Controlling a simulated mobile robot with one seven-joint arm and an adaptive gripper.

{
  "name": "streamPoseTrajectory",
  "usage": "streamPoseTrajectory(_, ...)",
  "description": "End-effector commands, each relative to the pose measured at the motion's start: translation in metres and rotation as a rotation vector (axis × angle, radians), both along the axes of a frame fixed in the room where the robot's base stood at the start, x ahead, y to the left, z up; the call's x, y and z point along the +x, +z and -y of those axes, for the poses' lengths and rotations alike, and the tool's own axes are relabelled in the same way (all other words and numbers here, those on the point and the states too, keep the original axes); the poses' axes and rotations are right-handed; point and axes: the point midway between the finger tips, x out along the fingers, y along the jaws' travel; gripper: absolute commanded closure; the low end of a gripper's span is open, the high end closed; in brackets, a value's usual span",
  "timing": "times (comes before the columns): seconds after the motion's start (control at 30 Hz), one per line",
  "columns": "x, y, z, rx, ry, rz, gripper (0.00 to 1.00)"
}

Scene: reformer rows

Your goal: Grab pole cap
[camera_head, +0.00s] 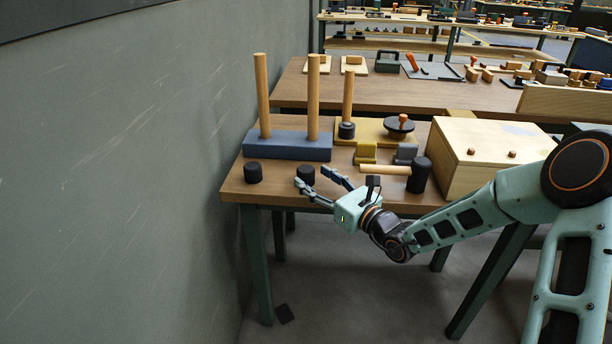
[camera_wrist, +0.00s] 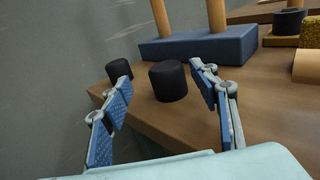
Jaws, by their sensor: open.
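Two short black cylinders, the pole caps, stand on the wooden table near its front left. One cap (camera_head: 306,173) is just beyond my gripper's fingertips; in the wrist view this cap (camera_wrist: 168,82) shows between the two fingers, a little farther off. The other cap (camera_head: 253,173) stands to its left, and in the wrist view (camera_wrist: 119,70) it is behind the left finger. My gripper (camera_head: 313,177) is open and empty, low over the table's front edge. A blue base (camera_head: 287,147) with two bare wooden poles stands behind the caps.
A black-headed mallet (camera_head: 418,176) lies right of my gripper, and a pale wooden box (camera_head: 470,175) stands farther right. A yellow board (camera_head: 375,130) behind carries a pole with a black ring at its foot. A grey wall (camera_head: 110,170) borders the table's left side.

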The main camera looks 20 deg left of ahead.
Motion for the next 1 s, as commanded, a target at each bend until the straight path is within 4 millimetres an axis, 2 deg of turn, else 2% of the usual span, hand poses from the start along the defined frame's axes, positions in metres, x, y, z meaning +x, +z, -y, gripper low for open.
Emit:
streamPoseTrajectory(0.2, 0.022, 0.000, -0.022, 0.001, 0.001, 0.002, 0.45)
streamPoseTrajectory(0.33, 0.029, 0.001, -0.036, 0.000, 0.002, 0.001, 0.45)
streamPoseTrajectory(0.63, 0.032, 0.002, -0.039, -0.001, 0.001, -0.001, 0.45)
streamPoseTrajectory(1.0, 0.032, 0.002, -0.039, -0.001, 0.001, 0.000, 0.86)
